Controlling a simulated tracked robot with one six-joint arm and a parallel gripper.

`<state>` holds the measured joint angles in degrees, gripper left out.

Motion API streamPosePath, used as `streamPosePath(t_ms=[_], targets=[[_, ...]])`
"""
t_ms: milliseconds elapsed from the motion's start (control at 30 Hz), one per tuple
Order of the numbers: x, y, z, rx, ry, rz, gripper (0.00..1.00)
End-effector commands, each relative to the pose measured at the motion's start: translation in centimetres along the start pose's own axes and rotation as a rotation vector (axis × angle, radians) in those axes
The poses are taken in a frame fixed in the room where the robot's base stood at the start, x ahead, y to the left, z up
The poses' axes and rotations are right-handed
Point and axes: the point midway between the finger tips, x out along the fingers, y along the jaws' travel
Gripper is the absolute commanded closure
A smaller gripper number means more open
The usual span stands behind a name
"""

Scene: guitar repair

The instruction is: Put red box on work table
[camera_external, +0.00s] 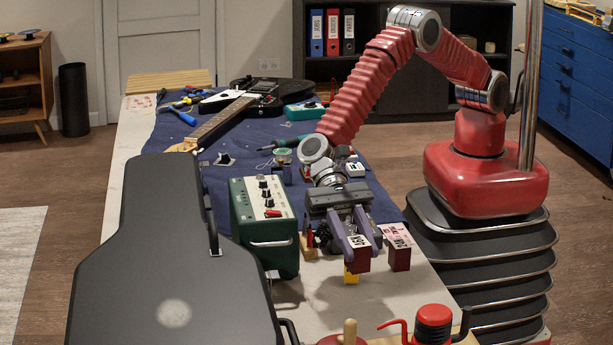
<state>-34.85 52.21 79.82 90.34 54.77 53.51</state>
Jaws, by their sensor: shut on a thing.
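My gripper (355,242) reaches down over the near right part of the work table (325,304). Its two purple fingers are shut on a dark red box (357,262) with a pale printed top. The box appears to be held above the table top; its exact height is hard to tell. A second dark red box (399,260) with a printed top is just right of the fingers, near the table's right edge. The fingers partly hide the held box.
A yellow item (351,276) shows below the held box. A green amplifier (264,222) and a large dark guitar case (150,255) stand to the left. A guitar (225,118) and tools lie on the blue mat behind. Red-topped items stand at the near edge. Bare table shows in front.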

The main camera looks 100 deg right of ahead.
Motion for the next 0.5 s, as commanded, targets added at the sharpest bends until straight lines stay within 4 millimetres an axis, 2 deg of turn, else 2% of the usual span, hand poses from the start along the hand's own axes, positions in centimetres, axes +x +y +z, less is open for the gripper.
streamPosePath(t_ms=[167,267,500], targets=[[-0.2,0.0,0.6,-0.001,-0.001,0.0,0.96],[-0.7,-0.1,1.8,-0.003,-0.003,-0.001,0.96],[-2.7,-0.1,6.6,-0.005,-0.002,-0.001,0.96]])
